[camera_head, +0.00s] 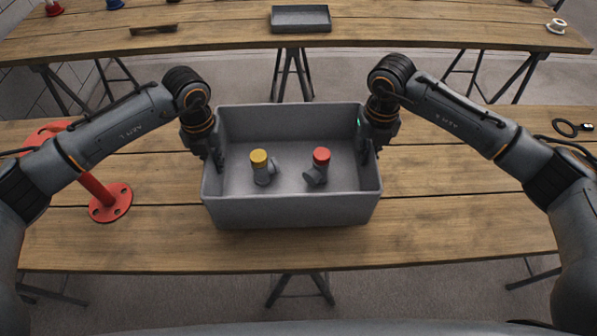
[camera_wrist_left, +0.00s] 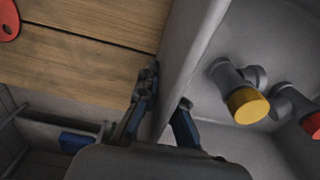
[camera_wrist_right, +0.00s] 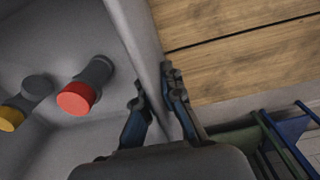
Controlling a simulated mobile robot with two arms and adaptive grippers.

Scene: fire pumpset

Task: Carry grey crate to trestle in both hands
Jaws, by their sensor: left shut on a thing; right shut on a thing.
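The grey crate (camera_head: 292,210) is an open box over the near wooden table, upright; I cannot tell whether it touches the boards. Inside it are a grey fitting with a yellow cap (camera_head: 261,166) and one with a red cap (camera_head: 318,166). My left gripper (camera_head: 217,158) is shut on the crate's left wall, with a finger on each side, as the left wrist view (camera_wrist_left: 165,105) shows. My right gripper (camera_head: 367,152) is shut on the right wall, also seen in the right wrist view (camera_wrist_right: 157,98). Two wooden tables on trestle legs are in view.
The near table (camera_head: 440,220) has a red flanged pipe piece (camera_head: 108,200) on its left and a black ring (camera_head: 567,128) on its right. The far table (camera_head: 400,35) holds a dark tray (camera_head: 300,18), a pale spool (camera_head: 556,25) and small parts. A floor gap separates the tables.

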